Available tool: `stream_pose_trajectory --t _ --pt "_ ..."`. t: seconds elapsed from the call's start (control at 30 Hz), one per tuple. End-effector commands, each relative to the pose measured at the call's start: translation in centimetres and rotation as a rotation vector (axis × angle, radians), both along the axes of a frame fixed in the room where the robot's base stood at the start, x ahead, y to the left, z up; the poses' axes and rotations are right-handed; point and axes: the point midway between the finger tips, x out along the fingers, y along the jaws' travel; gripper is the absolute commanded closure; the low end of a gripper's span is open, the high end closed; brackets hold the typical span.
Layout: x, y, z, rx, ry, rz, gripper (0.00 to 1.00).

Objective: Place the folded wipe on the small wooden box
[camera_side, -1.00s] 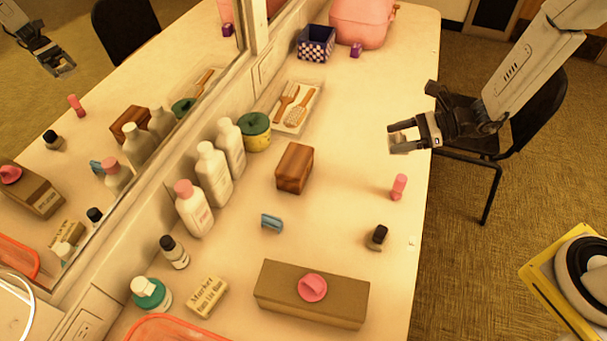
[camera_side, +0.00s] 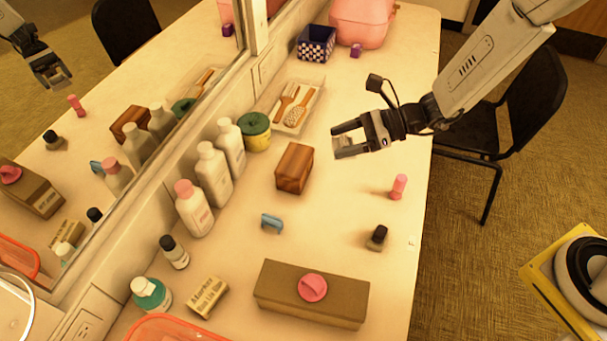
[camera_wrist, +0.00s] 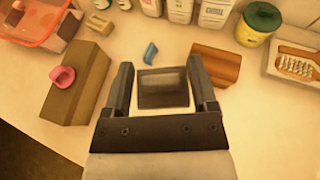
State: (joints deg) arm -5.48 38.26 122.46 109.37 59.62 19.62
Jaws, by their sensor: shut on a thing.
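My gripper (camera_side: 349,143) is shut on a pale, squarish piece with a darker brownish middle, which I take as the folded wipe (camera_wrist: 163,89). It sits between both fingers in the wrist view and is partly hidden by them in the side view. My gripper is held above the table, right of the small wooden box (camera_side: 294,168) in the side view. The box is reddish brown, with a clear top. It also shows in the wrist view (camera_wrist: 215,65), ahead and to the right of the fingers, apart from the wipe.
White bottles (camera_side: 213,175) and a green-lidded jar (camera_side: 256,131) stand left of the box, along the mirror. A blue bent piece (camera_side: 272,222), a pink tube (camera_side: 398,187), a dark-capped bottle (camera_side: 377,238) and a long brown box (camera_side: 311,294) are nearby. The table right of the wooden box is mostly free.

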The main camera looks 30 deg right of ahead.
Motion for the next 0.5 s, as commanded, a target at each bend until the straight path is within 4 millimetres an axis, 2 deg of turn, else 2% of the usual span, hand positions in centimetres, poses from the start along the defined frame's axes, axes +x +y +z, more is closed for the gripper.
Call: stream_pose_trajectory --t 0.17,0.5 --pt "1.1 0.4 -0.6 -0.001 0.001 0.001 0.8" --pt "5.1 1.8 -2.5 0.0 0.0 0.001 0.8"
